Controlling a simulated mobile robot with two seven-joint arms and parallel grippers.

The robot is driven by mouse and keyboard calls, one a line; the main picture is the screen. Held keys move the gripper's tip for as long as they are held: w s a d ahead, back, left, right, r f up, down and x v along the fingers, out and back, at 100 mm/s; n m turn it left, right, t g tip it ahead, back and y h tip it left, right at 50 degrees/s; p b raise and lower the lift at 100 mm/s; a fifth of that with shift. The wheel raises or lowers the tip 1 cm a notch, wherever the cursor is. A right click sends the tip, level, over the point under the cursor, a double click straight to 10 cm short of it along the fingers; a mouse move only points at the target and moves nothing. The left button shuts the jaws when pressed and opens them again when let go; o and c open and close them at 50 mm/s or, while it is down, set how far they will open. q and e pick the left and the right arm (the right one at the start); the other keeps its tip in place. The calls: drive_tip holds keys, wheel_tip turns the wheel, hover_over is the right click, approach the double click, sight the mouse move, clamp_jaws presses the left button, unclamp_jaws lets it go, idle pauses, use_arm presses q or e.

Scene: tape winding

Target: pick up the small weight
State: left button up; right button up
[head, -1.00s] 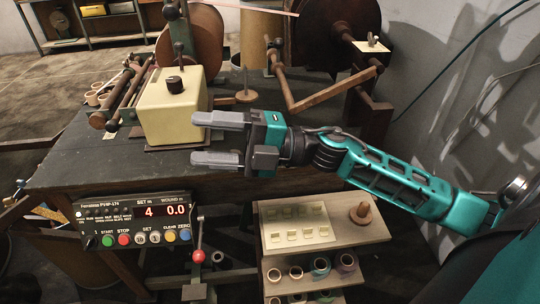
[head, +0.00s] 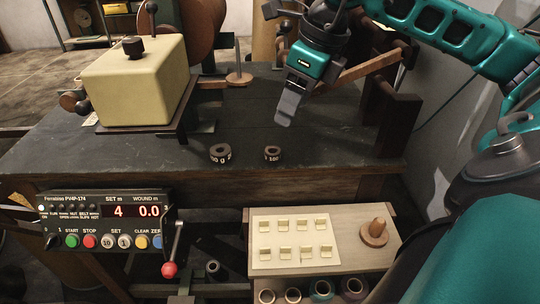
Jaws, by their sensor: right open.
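Two dark ring-shaped weights with white lettering lie near the front edge of the dark bench top. The small weight (head: 272,154) is the right one, marked "100". The larger weight (head: 220,153) lies to its left, and its marking reads partly as "00 g". My right gripper (head: 285,118) points down above and slightly behind the small weight, apart from it. Its jaws are open with nothing between them; the fingers overlap in this view. My left gripper is out of view.
A cream box (head: 135,85) with a black knob stands left on the bench (head: 60,150). Below the bench are a control panel (head: 105,222) and a shelf (head: 350,255) with a wooden peg (head: 375,232).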

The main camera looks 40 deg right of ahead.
hover_over(273, 154)
drive_tip(key=s+d, duration=0.1)
drive_tip(key=d, duration=0.1)
drive_tip(key=f, duration=0.2)
drive_tip(key=f+b, duration=0.1)
drive_tip(key=f, duration=0.1)
drive_tip(key=shift+s+a+f, duration=0.2)
drive_tip(key=shift+f, duration=0.2)
drive_tip(key=b+x, duration=0.1)
drive_tip(key=x, duration=0.5)
drive_tip(key=shift+w, duration=0.1)
drive_tip(key=shift+c, duration=0.2)
drive_tip(key=c, duration=1)
clamp_jaws()
drive_tip(key=shift+r, duration=0.15)
